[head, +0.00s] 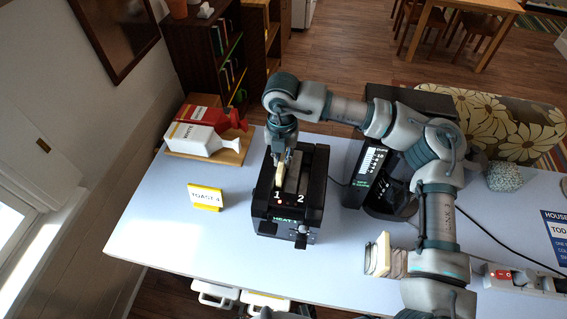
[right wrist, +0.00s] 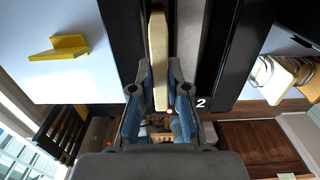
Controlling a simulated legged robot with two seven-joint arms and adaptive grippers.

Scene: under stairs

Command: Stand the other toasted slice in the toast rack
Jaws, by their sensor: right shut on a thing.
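The black toaster (head: 312,187) stands on the table, its slots marked 1 and 2. My right gripper (head: 285,160) is over slot 1, pointing down. It is shut on a pale toasted slice (head: 281,181), which also shows between the fingers in the right wrist view (right wrist: 158,48). The slice is upright and in line with slot 1; how deep it sits is hidden. The wire toast rack (head: 368,262) is near the table's front edge, right of the toaster. A pale slice (head: 383,253) stands in it, with a beige piece beside it. My left gripper is out of view.
A yellow sign (head: 206,197) is left of the toaster. A black appliance (head: 376,180) stands close to the toaster's right. A power strip (head: 520,279) and cable are at the right.

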